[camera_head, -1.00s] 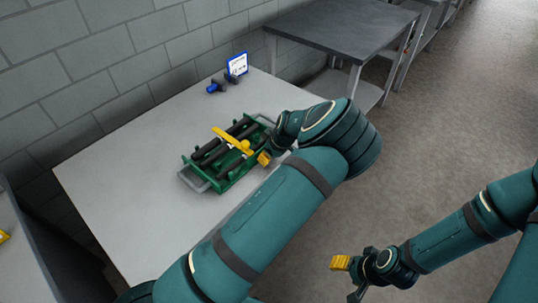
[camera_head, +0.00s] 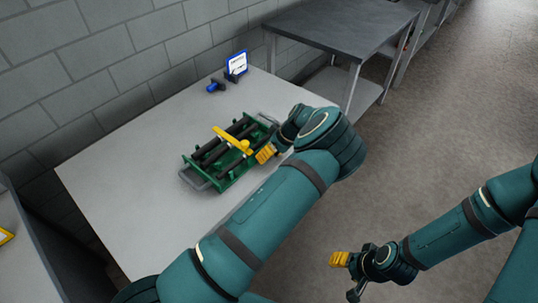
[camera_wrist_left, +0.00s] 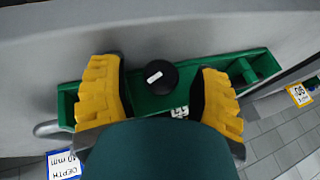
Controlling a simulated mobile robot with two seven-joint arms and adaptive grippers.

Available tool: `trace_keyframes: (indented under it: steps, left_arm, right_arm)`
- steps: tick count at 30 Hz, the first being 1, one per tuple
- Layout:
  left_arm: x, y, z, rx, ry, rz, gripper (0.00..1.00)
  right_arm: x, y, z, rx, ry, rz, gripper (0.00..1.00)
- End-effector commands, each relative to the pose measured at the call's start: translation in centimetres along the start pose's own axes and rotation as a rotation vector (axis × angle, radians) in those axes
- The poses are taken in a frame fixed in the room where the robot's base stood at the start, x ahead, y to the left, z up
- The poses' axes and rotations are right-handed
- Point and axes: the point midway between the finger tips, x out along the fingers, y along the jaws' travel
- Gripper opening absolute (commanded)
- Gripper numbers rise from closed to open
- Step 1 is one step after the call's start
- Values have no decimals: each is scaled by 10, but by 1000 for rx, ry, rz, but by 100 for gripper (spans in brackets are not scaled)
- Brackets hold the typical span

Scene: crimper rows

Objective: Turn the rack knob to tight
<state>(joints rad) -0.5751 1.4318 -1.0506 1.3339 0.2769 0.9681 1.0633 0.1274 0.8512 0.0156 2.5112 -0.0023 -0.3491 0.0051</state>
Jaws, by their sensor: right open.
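The green rack (camera_head: 222,180) with several dark bars and a yellow bar (camera_head: 232,140) across them sits on the light table. In the left wrist view, the rack's green end face (camera_wrist_left: 140,104) carries a round black knob (camera_wrist_left: 160,77) with a white mark slanting slightly up to the right. My left gripper (camera_head: 265,153) is at the rack's right side. Its two yellow fingers are spread on either side of the knob, with gaps to it. The knob is hidden in the head view. My right gripper (camera_head: 344,268) is open and empty over the floor.
A sign (camera_head: 236,65) and a blue-and-dark object (camera_head: 216,85) stand near the wall. Grey handles (camera_head: 192,180) stick out from the rack's ends. A grey table (camera_head: 340,32) stands behind. The light table (camera_head: 130,200) is clear left of the rack.

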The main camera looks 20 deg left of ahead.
Motion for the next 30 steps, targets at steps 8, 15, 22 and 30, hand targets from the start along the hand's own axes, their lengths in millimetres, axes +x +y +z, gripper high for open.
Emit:
trace_keyframes:
  steps: [8,15,22,30]
  left_arm:
    - [-2,0,0,0,-1,0,62]
    - [-32,0,0,0,-1,4,62]
    - [-80,0,0,0,-1,4,62]
    - [-115,0,0,0,0,2,62]
  right_arm:
    - [0,0,0,0,0,0,55]
    - [0,0,0,0,0,0,55]
    - [0,0,0,0,0,0,55]
    - [0,0,0,0,0,0,55]
